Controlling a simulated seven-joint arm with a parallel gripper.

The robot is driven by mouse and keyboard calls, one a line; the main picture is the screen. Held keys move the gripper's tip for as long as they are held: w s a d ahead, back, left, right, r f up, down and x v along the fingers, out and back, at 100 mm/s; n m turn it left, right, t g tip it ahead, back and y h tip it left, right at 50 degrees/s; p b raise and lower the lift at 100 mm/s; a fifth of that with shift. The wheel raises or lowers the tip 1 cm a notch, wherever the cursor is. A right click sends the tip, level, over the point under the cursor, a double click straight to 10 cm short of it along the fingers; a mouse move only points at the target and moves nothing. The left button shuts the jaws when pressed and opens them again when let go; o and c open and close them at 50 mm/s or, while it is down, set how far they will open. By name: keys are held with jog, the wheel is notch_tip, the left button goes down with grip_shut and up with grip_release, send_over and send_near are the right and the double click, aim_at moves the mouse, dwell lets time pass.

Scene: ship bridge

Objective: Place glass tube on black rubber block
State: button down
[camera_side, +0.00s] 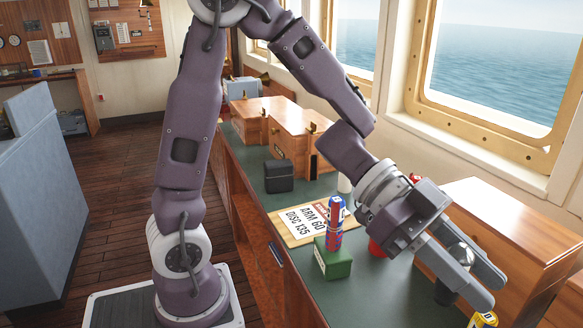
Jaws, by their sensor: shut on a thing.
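My gripper (491,288) is at the right, above the counter, its two long grey fingers pointing down to the right. A shiny, rounded grey thing (461,253) is between the fingers, and they are shut on it. A dark part (445,292) shows below the fingers; I cannot tell whether it belongs to the held thing. I cannot make out for certain whether this is the glass tube. A black block-like box (278,177) stands on the green counter (262,200) further back, left of the gripper and apart from it.
A red and blue can-like thing (335,222) stands on a green box (332,259), beside a lettered card (303,220). A red thing (377,249) is under my wrist. A yellow item (483,319) is at the bottom edge. A wooden cabinet (520,222) bounds the right.

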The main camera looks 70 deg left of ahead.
notch_tip(320, 180, up, 5)
jog(key=w+a+r+n+t+y, duration=0.35)
jog(key=w+a+n+t, duration=0.25)
jog(key=w+a, duration=0.7)
jog(key=w+a+n+t+y, duration=0.2)
jog(key=a+n+y, duration=0.2)
jog(key=a, duration=0.7)
jog(key=w+a+n+t+y, duration=0.1)
jog(key=w+a+n+y, duration=0.3)
jog(key=a, duration=0.7)
jog(key=s+a+f+n+g+y, duration=0.15)
jog(key=s+a+n+y, duration=0.35)
jog(key=a, duration=0.6)
jog(key=s+a+f+n+g+y, duration=0.1)
jog(key=s+a+n+g+y, duration=0.15)
jog(key=s+a, duration=0.65)
jog(key=s+a+f+n+g+y, duration=0.15)
jog(key=s+a+n+y, duration=0.3)
jog(key=a, duration=0.85)
jog(key=shift+m+g, duration=0.25)
jog(key=shift+m, duration=0.15)
notch_tip(320, 180, down, 14)
jog(key=shift+a+f, duration=0.1)
jog(key=shift+a, duration=0.05)
jog(key=shift+f, duration=0.1)
